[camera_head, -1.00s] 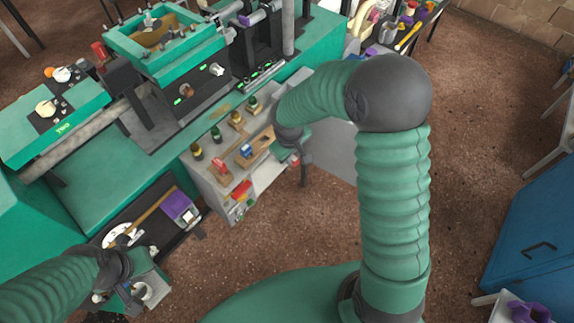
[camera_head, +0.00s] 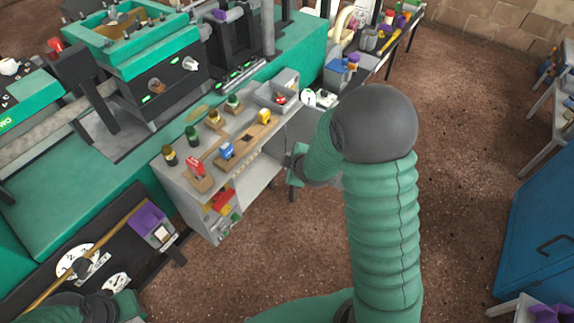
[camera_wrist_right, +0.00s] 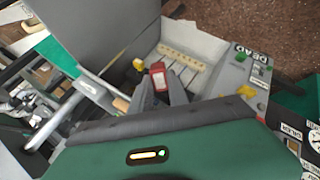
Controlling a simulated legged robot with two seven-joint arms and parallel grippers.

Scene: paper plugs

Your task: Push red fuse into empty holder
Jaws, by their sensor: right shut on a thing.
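In the right wrist view, my right gripper (camera_wrist_right: 160,92) is shut on a red fuse (camera_wrist_right: 158,74), held between its two grey fingers. In the head view, my right gripper (camera_head: 291,163) is small, beside the right side of the workbench shelf, and the fuse in it cannot be made out. Another red fuse (camera_head: 195,168), a blue fuse (camera_head: 227,150) and a yellow fuse (camera_head: 264,116) stand on wooden holders on the shelf top. I cannot tell which holder is empty. My left arm shows only at the bottom left; its gripper is out of view.
A grey bin (camera_head: 270,98) with a red piece inside stands at the shelf's far end. Several dark bottles stand behind the fuses. The wrist view shows a pale tray with a perforated strip (camera_wrist_right: 182,58) and a box labelled DEAD (camera_wrist_right: 246,78). Brown floor lies right of the shelf.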

